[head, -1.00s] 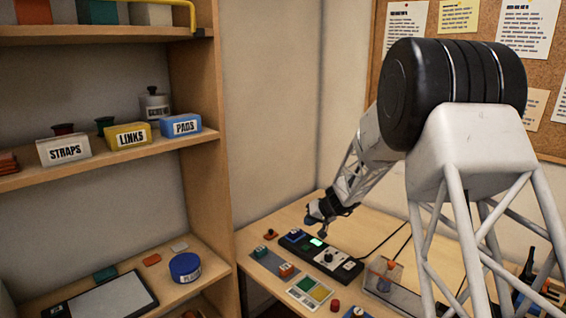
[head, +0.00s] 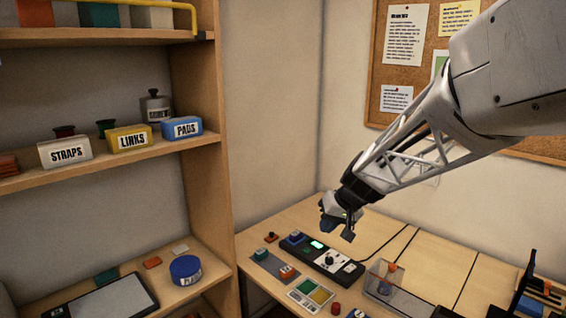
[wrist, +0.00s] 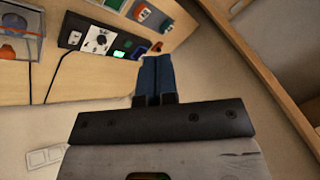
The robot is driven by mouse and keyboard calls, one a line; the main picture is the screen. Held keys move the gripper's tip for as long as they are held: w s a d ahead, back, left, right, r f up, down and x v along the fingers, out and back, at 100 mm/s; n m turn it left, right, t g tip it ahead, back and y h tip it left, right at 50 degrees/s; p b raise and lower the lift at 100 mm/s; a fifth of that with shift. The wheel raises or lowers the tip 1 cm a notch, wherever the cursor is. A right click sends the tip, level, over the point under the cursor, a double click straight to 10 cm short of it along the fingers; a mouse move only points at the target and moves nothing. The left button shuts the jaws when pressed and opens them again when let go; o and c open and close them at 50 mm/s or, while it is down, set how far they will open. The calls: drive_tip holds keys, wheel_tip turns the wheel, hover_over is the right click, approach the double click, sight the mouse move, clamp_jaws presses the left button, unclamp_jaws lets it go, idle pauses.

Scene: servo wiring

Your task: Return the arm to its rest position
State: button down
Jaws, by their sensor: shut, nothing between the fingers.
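My gripper (head: 338,226) hangs in the air above the back of the wooden desk (head: 440,262), in front of the wall. In the wrist view my gripper (wrist: 156,62) shows two blue fingers pressed side by side, shut with nothing between them. A black control box (head: 322,256) with a lit green screen and a white dial lies on the desk below the gripper, apart from it. The box also shows in the wrist view (wrist: 74,30). My arm reaches in from the upper right of the head view.
A clear container (head: 385,285) with an orange-topped item stands right of the box. A grey strip (head: 270,262) with small parts and a tray of coloured pads (head: 312,293) lie in front. Wooden shelves (head: 200,160) with labelled bins rise at left. A cork board (head: 420,75) hangs behind.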

drive_tip(key=s+d+r+m+h, duration=0.1)
drive_tip(key=s+d+h, duration=0.1)
drive_tip(key=s, duration=1.5)
drive_tip(key=s+d+r+h, duration=0.1)
drive_tip(key=s+d+h, duration=0.2)
drive_tip(key=s, duration=1.4)
drive_tip(key=shift+d+m+g, duration=0.3)
drive_tip(key=shift+d+m, duration=0.1)
drive_tip(key=shift+d, duration=0.5)
